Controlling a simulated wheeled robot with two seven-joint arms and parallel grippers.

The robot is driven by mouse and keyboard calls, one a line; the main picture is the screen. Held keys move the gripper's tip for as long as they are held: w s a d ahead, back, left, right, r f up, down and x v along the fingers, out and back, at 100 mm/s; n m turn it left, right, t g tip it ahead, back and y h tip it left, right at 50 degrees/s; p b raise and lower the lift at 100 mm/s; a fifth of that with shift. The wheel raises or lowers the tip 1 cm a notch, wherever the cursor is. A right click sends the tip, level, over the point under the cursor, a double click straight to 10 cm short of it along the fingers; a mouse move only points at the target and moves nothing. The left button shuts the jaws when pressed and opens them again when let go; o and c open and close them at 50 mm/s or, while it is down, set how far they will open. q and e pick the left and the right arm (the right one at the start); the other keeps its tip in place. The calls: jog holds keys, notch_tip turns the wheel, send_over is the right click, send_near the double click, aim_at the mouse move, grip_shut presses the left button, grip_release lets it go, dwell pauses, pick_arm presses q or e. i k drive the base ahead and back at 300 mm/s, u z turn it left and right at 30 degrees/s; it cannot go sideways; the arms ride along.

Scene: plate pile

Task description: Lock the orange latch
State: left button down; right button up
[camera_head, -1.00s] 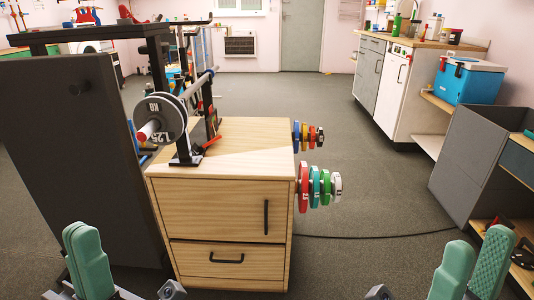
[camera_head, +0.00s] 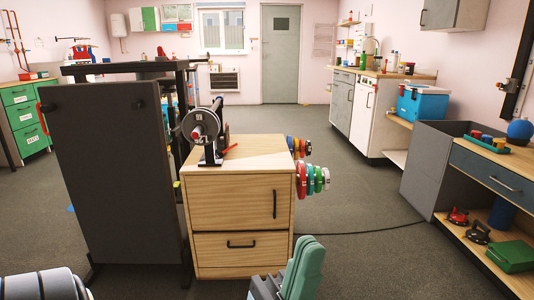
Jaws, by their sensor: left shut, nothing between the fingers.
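My right gripper is out of view.
A grey workbench (camera_head: 435,165) stands at the right.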

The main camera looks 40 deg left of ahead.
aim_at(220, 155)
jog(key=i, duration=0.7)
jog(key=u, duration=0.5)
jog(key=i, duration=2.05)
jog(key=u, duration=1.9)
jog(key=i, duration=0.75)
jog(key=u, duration=0.7)
